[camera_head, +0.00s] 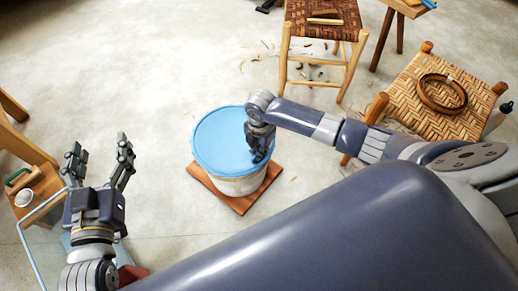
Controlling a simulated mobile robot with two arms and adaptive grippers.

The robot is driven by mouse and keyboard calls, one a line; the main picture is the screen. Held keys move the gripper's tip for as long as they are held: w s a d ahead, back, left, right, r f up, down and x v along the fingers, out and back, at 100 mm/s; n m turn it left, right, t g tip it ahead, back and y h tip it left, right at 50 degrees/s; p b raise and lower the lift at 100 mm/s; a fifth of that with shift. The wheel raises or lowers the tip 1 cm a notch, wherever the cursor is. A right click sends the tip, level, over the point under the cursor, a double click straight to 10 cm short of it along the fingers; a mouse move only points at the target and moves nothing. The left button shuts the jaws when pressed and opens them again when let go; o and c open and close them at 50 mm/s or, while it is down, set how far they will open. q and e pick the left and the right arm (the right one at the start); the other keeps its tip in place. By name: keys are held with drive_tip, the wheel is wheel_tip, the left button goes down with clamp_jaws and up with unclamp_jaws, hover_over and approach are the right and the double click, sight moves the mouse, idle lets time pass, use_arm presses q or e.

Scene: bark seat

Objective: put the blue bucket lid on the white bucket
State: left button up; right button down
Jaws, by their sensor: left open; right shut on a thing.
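The blue bucket lid (218,140) is at the top of the white bucket (240,186) and covers its opening from above. I cannot tell whether the lid is seated or held just above the rim. The bucket stands on a reddish-brown board (237,205) on the floor. My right gripper (260,155) is shut on the lid at its right side, with its fingers partly hiding that edge. My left gripper (100,155) is open and empty, fingers pointing up, to the left of the bucket and apart from it.
A woven stool (322,20) stands behind, and a woven seat (415,88) with a coiled ring (442,93) stands at right. Wood shavings lie near the stools. A glass-like panel (42,245) and wooden furniture (30,185) are at left. Floor left of the bucket is clear.

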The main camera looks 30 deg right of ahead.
use_arm(q)
drive_tip(key=shift+d+r+t, duration=0.1)
drive_tip(key=shift+r+t, duration=0.2)
drive_tip(key=shift+r, duration=0.2)
use_arm(e)
drive_tip(key=shift+f, duration=0.25)
drive_tip(key=c, duration=1.6)
unclamp_jaws()
drive_tip(key=o, duration=0.3)
